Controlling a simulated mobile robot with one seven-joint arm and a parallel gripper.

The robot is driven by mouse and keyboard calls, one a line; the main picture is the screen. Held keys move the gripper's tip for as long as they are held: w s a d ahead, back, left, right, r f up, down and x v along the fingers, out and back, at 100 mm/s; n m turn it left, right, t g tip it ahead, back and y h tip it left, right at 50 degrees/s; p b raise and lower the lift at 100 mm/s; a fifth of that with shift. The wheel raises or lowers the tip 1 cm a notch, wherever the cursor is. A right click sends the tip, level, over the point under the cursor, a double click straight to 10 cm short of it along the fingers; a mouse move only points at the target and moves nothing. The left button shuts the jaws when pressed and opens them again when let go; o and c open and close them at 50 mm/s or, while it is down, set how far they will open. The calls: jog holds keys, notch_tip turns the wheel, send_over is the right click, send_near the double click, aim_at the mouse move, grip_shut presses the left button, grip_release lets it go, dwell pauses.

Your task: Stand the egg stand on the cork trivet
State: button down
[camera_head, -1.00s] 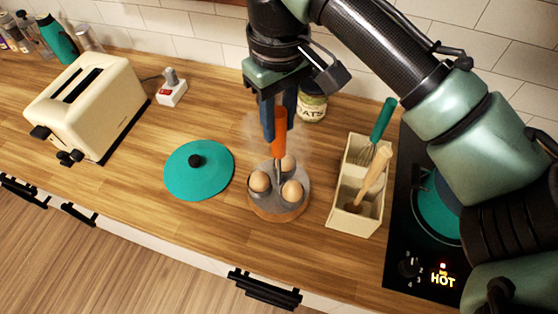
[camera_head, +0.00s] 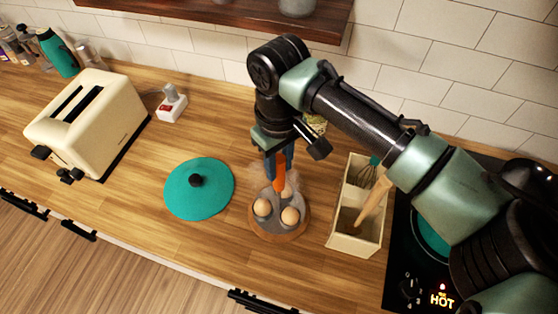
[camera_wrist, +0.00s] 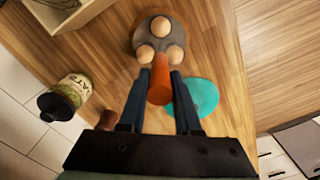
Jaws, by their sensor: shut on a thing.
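The egg stand (camera_head: 277,222) is a grey round plate with brown eggs and an upright orange handle (camera_wrist: 160,80). It is upright over the round cork trivet (camera_head: 279,238), whose brown rim shows around its front edge. I cannot tell whether the stand touches the trivet or hangs just above it. My gripper (camera_head: 279,175) is shut on the orange handle, with one dark finger on each side. The wrist view shows the stand (camera_wrist: 150,38) with its eggs beyond my fingers; it hides most of the trivet there.
A teal lid (camera_head: 180,188) lies left of the trivet. A cream utensil box (camera_head: 352,243) stands close on the right, beside the stove with a lit HOT sign (camera_head: 441,300). An oats jar (camera_wrist: 63,97) is behind. A toaster (camera_head: 85,125) stands far left.

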jog(key=shift+f, duration=0.2)
jog(key=shift+f, duration=0.15)
jog(key=c, duration=0.6)
grip_release()
